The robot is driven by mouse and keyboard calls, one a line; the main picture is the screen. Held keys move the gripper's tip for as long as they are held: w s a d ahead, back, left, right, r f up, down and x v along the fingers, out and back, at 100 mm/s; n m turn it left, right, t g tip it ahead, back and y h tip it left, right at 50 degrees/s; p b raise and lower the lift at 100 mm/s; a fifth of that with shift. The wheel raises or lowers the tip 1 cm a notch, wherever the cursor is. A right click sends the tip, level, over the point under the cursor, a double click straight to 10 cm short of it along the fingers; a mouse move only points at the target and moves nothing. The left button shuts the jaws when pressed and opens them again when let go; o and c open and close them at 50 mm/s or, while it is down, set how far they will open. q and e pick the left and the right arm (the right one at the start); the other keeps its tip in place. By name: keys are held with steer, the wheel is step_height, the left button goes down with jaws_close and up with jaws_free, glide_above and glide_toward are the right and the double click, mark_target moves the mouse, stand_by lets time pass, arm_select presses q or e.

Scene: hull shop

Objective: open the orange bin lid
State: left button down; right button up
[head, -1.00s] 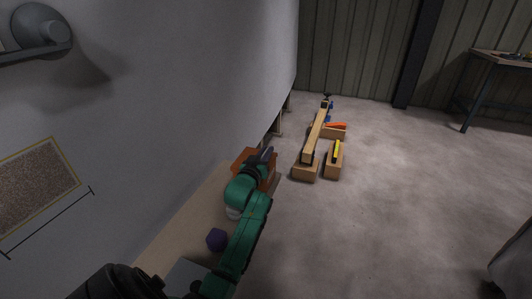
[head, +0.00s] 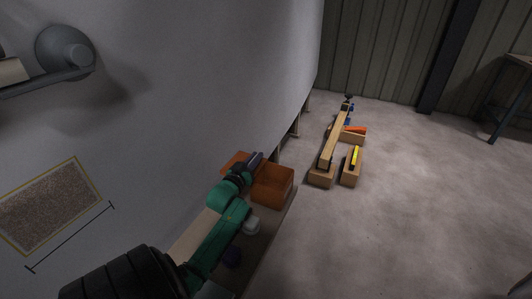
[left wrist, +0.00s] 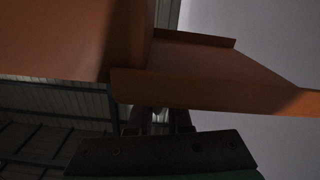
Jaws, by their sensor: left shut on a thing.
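The orange bin (head: 272,188) stands on the bench in the head view, just right of my left gripper. Its lid (head: 233,160) shows left of the gripper, raised and swung back toward the grey wall. My left gripper (head: 254,162) is shut on the lid's edge; the arm hides part of the lid. In the left wrist view the lid (left wrist: 205,82) spans the middle and right as a tilted panel with a lip. The bin body (left wrist: 60,38) fills the upper left. The gripper's dark fingers (left wrist: 155,121) reach the lid's near edge. My right gripper is not in view.
A white object (head: 251,226) and a dark purple one (head: 231,257) are on the bench beside my arm. Wooden blocks and a long beam (head: 335,138) lie farther off. A grey wall lamp (head: 65,52) is at upper left.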

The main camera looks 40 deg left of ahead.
arm_select(q)
steer(key=shift+a+f, duration=0.1)
steer(key=shift+f, duration=0.15)
steer(key=shift+d+r, duration=0.1)
steer(key=shift+d, duration=0.15)
steer(key=c, duration=0.9)
jaws_free()
steer(key=shift+a, duration=0.1)
steer(key=p+v, duration=0.1)
steer(key=v, duration=1.3)
steer(key=shift+s+d+p, duration=0.25)
steer(key=shift+s+p, duration=0.05)
